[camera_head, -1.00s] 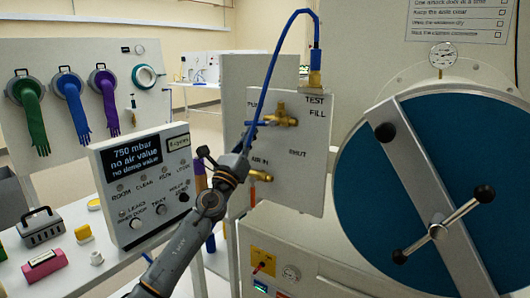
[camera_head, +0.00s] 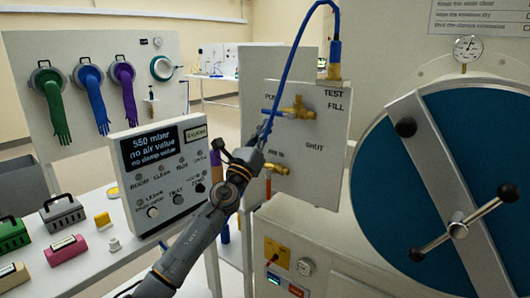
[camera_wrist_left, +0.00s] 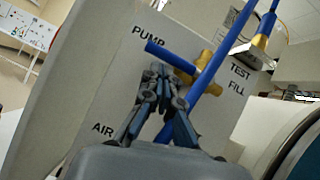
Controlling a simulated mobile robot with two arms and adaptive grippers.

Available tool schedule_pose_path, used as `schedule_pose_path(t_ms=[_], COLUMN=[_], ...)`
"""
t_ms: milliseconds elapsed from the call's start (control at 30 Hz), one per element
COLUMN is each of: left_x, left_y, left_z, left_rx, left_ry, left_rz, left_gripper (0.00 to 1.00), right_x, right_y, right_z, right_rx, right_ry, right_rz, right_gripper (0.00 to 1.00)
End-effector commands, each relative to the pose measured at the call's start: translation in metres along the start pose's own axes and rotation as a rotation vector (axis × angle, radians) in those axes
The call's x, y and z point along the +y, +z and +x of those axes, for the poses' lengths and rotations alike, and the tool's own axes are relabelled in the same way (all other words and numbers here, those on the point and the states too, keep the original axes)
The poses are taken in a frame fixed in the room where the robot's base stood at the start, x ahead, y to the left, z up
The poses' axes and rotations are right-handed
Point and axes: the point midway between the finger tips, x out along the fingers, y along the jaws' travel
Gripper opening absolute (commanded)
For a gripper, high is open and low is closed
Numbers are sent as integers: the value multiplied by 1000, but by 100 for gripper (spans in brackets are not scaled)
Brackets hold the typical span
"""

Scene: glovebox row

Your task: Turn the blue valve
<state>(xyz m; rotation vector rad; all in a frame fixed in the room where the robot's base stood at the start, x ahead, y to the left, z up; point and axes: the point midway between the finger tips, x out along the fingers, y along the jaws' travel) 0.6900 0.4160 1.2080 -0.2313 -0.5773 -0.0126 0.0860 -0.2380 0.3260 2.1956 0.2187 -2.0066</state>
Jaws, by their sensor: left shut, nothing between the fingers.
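The blue valve is a brass body (camera_head: 297,108) with a blue lever (camera_head: 271,112) pointing left, on a pale panel between the words PUMP and TEST. In the left wrist view the lever (camera_wrist_left: 169,54) slants from upper left down to the brass body (camera_wrist_left: 208,79). My left gripper (camera_head: 264,133) is shut and empty, just below and left of the valve. In the wrist view its closed fingertips (camera_wrist_left: 160,72) lie close under the lever; I cannot tell whether they touch it. My right gripper is not in view.
A blue hose (camera_head: 296,50) arches past the valve to the TEST fitting. A lower brass valve (camera_head: 276,169) sits near the gripper. A control box (camera_head: 165,165) reading 550 mbar stands left. A large round blue door (camera_head: 400,190) with a bar fills the right.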

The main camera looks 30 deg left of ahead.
Motion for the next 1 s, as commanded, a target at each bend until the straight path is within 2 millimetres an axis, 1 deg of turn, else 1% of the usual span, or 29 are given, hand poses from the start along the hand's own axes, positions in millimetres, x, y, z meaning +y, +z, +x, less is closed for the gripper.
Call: schedule_pose_path(t_ms=[300,400,500,600,700,1000], left_x=[0,0,0,0,0,0], left_y=[-2,-2,-1,-1,0,0], left_z=[-63,-81,-95,-104,-109,-110], left_rx=[4,3,1,1,1,1], left_ry=[1,2,1,1,2,1], left_rz=[-2,-2,-4,-2,0,0], left_gripper=[0,0,0,0,0,0], right_x=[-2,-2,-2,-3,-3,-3], right_y=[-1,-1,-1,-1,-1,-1], right_z=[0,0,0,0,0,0], right_rx=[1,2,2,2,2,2], right_ry=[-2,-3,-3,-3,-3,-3], right_rz=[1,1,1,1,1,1], right_gripper=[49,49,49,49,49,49])
